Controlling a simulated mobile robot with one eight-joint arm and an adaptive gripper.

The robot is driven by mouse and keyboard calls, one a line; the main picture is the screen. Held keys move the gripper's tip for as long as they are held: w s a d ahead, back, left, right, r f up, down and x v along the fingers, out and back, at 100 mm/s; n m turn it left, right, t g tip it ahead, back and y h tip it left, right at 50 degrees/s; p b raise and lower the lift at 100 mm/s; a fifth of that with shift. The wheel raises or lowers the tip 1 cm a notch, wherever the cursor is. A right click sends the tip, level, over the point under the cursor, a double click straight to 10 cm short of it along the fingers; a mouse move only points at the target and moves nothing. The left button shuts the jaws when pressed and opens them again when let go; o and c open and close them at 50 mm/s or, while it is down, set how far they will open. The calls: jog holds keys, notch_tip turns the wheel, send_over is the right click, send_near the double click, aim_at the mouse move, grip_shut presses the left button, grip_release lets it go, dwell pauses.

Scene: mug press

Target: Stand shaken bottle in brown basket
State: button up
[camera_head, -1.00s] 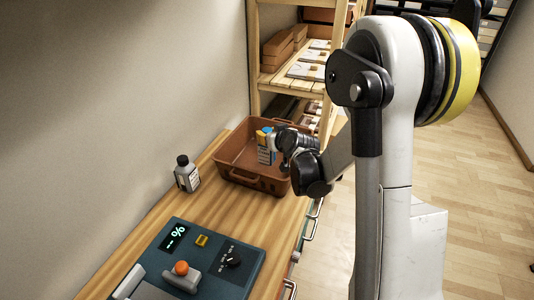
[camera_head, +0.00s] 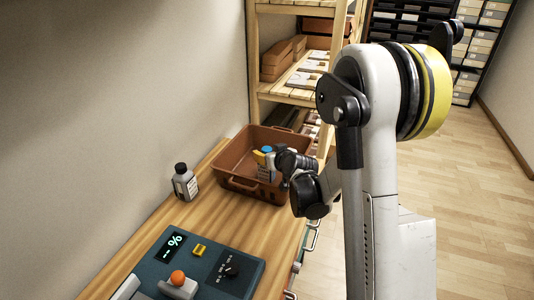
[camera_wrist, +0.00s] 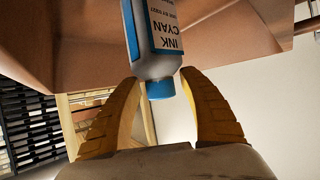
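A white ink bottle with a blue cap (camera_head: 267,149) is inside the brown basket (camera_head: 240,187), near its right side. In the wrist view the bottle (camera_wrist: 156,35) appears cap-down, with an "INK CYAN" label. It looks upright in the head view. My gripper (camera_wrist: 161,76) has its yellow fingers on both sides of the bottle's top, close against the shoulder and cap.
A grey bottle with a black cap (camera_head: 185,182) stands on the wooden counter (camera_head: 215,215) left of the basket. A teal machine (camera_head: 215,268) with a display and an orange knob is at the front. A wooden shelf (camera_head: 290,92) stands behind the basket.

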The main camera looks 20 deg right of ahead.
jog(key=shift+r, duration=0.15)
jog(key=shift+s+r+p, duration=0.25)
jog(key=shift+s+p, duration=0.05)
jog(key=shift+p, duration=0.05)
jog(key=s+a+r+g+p, duration=0.1)
jog(key=s+a+r, duration=0.3)
jog(key=s, duration=0.7)
jog(key=s+a+r+g+p, duration=0.1)
jog(key=s+a+r+g, duration=0.2)
jog(key=s, duration=0.8)
jog(key=s+a+r+g+p, duration=0.1)
jog(key=s+a+r, duration=0.4)
jog(key=s, duration=0.6)
jog(key=shift+s+a+g, duration=0.15)
jog(key=shift+a+g, duration=0.25)
jog(key=shift+a, duration=0.05)
jog(key=shift+r, duration=0.1)
